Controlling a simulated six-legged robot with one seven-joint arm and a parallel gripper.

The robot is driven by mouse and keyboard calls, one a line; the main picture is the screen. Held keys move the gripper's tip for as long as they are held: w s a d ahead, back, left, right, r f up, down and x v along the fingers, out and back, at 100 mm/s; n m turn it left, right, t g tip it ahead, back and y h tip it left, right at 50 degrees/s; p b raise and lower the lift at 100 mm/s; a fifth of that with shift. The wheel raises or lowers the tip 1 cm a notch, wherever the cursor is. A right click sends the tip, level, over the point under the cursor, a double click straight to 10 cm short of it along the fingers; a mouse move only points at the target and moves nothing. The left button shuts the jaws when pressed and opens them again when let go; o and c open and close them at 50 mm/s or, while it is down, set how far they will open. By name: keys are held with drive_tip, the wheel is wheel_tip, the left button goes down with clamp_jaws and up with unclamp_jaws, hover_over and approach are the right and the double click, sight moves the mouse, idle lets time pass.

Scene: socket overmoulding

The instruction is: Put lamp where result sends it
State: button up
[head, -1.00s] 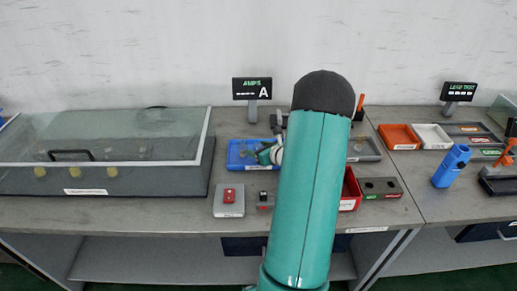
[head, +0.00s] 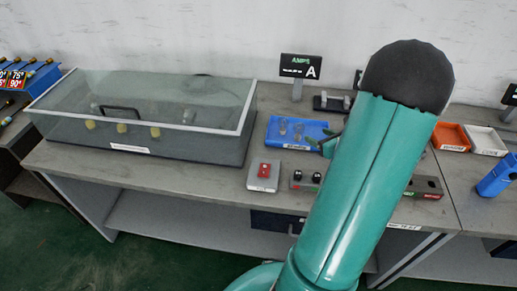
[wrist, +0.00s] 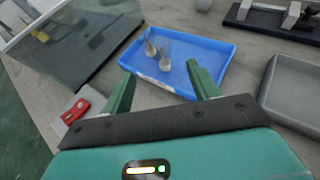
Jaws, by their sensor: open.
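Two clear bulb-shaped lamps lie in a blue tray (head: 316,130), a left lamp (head: 283,126) and a right lamp (head: 299,130). In the wrist view the left lamp (wrist: 150,46) and right lamp (wrist: 165,62) lie close together in the blue tray (wrist: 215,48). My gripper (wrist: 160,76) is open and empty, its green fingers apart over the tray's near edge, with the lamps beyond the gap. In the head view my arm hides most of the gripper. A black display (head: 301,67) reads AMPS with a large A; its smaller line is unclear.
A glass-lidded case (head: 140,105) fills the bench's left. A grey box with a red switch (head: 263,171) and a strip with black knobs (head: 308,187) stand in front of the tray. A grey tray (wrist: 295,88) lies right. Orange (head: 450,134) and white (head: 484,139) bins stand farther right.

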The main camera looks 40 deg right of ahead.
drive_tip(key=w+a+r+n+g+y, duration=0.1)
drive_tip(key=w+a+r+n+y, duration=0.3)
drive_tip(key=a, duration=0.5)
drive_tip(key=w+a+r+n+g+y, duration=0.1)
drive_tip(key=a+r+n+g, duration=0.15)
drive_tip(key=a+n, duration=0.5)
drive_tip(key=w+a+r+n+g+y, duration=0.1)
drive_tip(key=w+a+r+n+y, duration=0.3)
drive_tip(key=a, duration=0.5)
drive_tip(key=s+a+r+n+g+h, duration=0.1)
drive_tip(key=s+a+r+n+h, duration=0.2)
drive_tip(key=s+a+n, duration=0.4)
drive_tip(key=s+a+r+n+g+h, duration=0.2)
drive_tip(key=s+a+r+n, duration=0.3)
drive_tip(key=a+n, duration=0.5)
drive_tip(key=shift+s+r+n+h, duration=0.2)
drive_tip(key=shift+s+n+h, duration=0.65)
drive_tip(key=shift+n, duration=1.9)
drive_tip(key=shift+a, duration=0.1)
